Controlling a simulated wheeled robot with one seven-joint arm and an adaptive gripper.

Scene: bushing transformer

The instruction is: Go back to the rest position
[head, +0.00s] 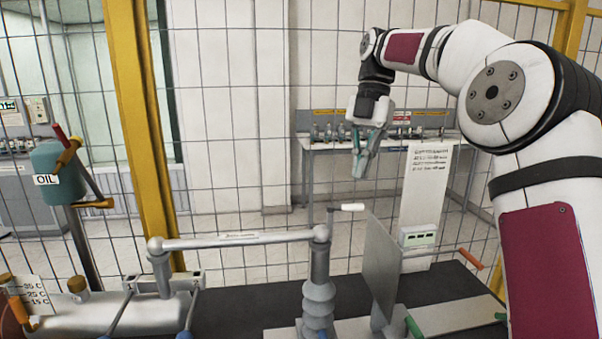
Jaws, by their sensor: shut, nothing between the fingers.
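My gripper (362,160) hangs from my white and dark red arm (480,60) in the upper right of the head view. Its fingers point down and are shut with nothing between them. It is in the air above the grey bushing assembly and the upright grey plate (381,265). It appears apart from everything around it. My arm reaches in from the right edge and bends over toward the middle.
A grey bushing (319,270) carries a horizontal bar (240,240) with a white handle (348,207). A yellow post (143,130) and wire fence (240,110) stand behind. A teal OIL container (52,160) is at left. An orange handle (470,259) sticks out at right.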

